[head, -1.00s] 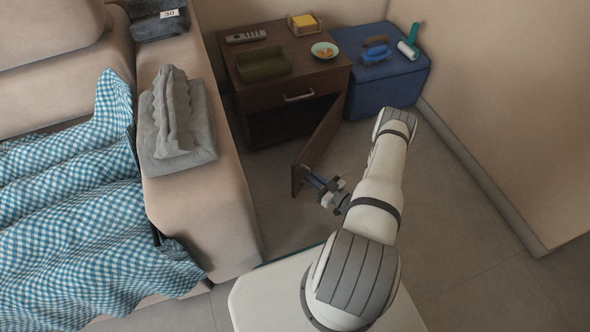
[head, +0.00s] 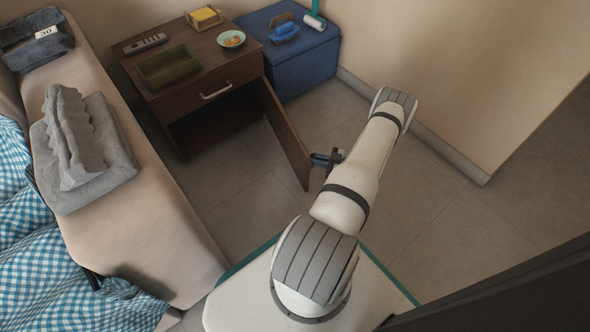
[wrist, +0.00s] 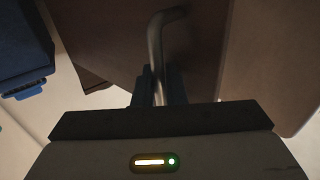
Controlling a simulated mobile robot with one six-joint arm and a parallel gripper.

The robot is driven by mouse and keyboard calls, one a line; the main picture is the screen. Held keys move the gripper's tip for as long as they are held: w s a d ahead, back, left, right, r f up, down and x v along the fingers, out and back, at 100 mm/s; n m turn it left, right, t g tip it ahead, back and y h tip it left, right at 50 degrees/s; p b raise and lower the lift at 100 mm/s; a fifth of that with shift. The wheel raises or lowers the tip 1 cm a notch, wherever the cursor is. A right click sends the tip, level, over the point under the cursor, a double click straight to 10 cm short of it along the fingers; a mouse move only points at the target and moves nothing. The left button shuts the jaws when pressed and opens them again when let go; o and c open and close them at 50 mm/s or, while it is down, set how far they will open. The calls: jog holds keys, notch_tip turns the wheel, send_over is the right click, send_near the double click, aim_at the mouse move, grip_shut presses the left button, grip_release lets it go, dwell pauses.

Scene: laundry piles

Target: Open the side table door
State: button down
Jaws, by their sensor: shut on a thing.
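The side table (head: 198,98) is dark brown wood with a drawer on top and an open compartment below. Its door (head: 285,133) is hinged on the right and stands swung well out toward me. My gripper (head: 326,160) is at the door's free edge, on its outer face. In the wrist view my gripper (wrist: 160,88) is shut on the door's metal handle (wrist: 156,45), whose bent bar rises between the two fingers. In the head view the handle is hidden behind the door and gripper.
A blue box (head: 300,72) with brushes and a lint roller stands right of the table. The wall (head: 440,70) is at right. Floor around the door is clear.

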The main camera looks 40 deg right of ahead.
jog(key=d+n+g+y, duration=0.3)
jog(key=d, duration=0.9)
jog(key=shift+g+y, duration=0.3)
jog(key=shift+y, duration=0.1)
jog(key=shift+w+r+n, duration=0.1)
jog(key=shift+n, duration=0.2)
jog(key=c, duration=1.5)
grip_release()
jog(key=shift+a, duration=0.1)
jog(key=shift+s, duration=0.25)
